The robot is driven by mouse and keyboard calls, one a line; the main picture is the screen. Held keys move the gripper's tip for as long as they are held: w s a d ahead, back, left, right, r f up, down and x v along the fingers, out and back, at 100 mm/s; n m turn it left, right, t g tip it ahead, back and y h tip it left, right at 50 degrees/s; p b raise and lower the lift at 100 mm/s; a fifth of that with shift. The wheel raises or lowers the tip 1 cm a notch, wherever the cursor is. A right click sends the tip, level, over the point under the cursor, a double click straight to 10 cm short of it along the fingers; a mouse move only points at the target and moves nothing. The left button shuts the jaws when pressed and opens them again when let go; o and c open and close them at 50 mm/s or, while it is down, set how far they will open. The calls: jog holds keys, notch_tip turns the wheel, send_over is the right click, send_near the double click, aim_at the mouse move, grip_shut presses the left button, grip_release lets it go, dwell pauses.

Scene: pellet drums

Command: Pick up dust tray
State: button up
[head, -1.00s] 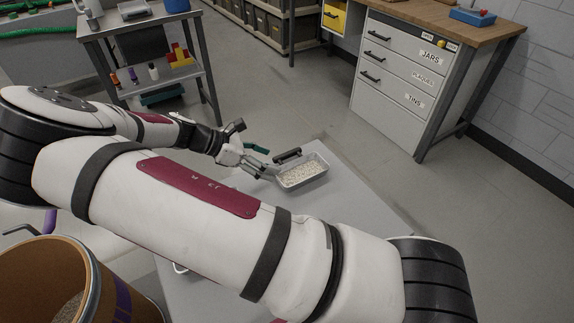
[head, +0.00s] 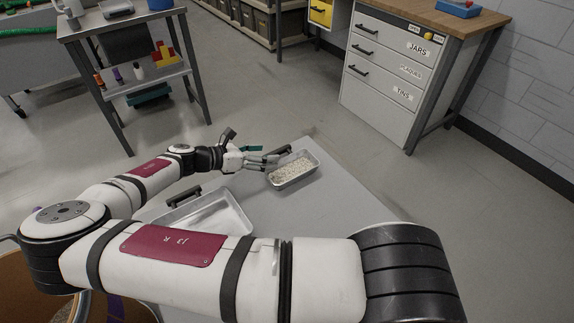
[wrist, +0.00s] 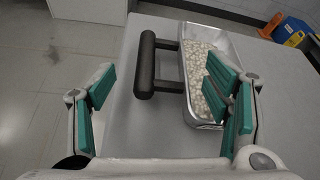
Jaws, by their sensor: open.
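A metal tray (head: 294,171) holding pale pellets sits on the grey table near its far edge; it also shows in the wrist view (wrist: 219,50). Its dark bar handle (wrist: 145,65) stands out from the tray's side. My gripper (head: 272,161) is open and empty beside this tray. In the wrist view my gripper (wrist: 160,85) has the handle ahead between its teal-padded fingers, and the right finger covers part of the tray. A second metal tray (head: 238,207) with a dark handle lies nearer, partly behind my arm. I cannot tell which is the dust tray.
The grey table (head: 330,190) is clear to the right of the pellet tray. A drum (head: 20,285) stands at lower left, a shelf cart (head: 145,85) behind left, and a labelled drawer cabinet (head: 385,85) behind right. Open floor lies between.

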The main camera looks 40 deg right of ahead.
aim_at(280, 149)
jog(key=shift+f+x, duration=0.2)
jog(key=shift+x, duration=2.75)
jog(key=shift+a, duration=0.1)
jog(key=shift+s, duration=0.1)
jog(key=c, duration=1.5)
jog(key=shift+r, duration=0.5)
jog(key=r, duration=0.1)
jog(key=s+r, duration=0.1)
jog(key=shift+a+r+p, duration=0.2)
jog(key=shift+r+p, duration=0.15)
jog(key=shift+p, duration=0.05)
jog(key=s+a, duration=0.1)
jog(key=s, duration=0.3)
jog(key=s+a+r+p, duration=0.1)
jog(key=s+a, duration=0.1)
jog(key=s, duration=0.3)
jog(key=s+a, duration=0.1)
jog(key=s, duration=0.4)
jog(key=shift+s+a+r, duration=0.1)
jog(key=shift+a+r, duration=0.05)
jog(key=shift+a, duration=0.15)
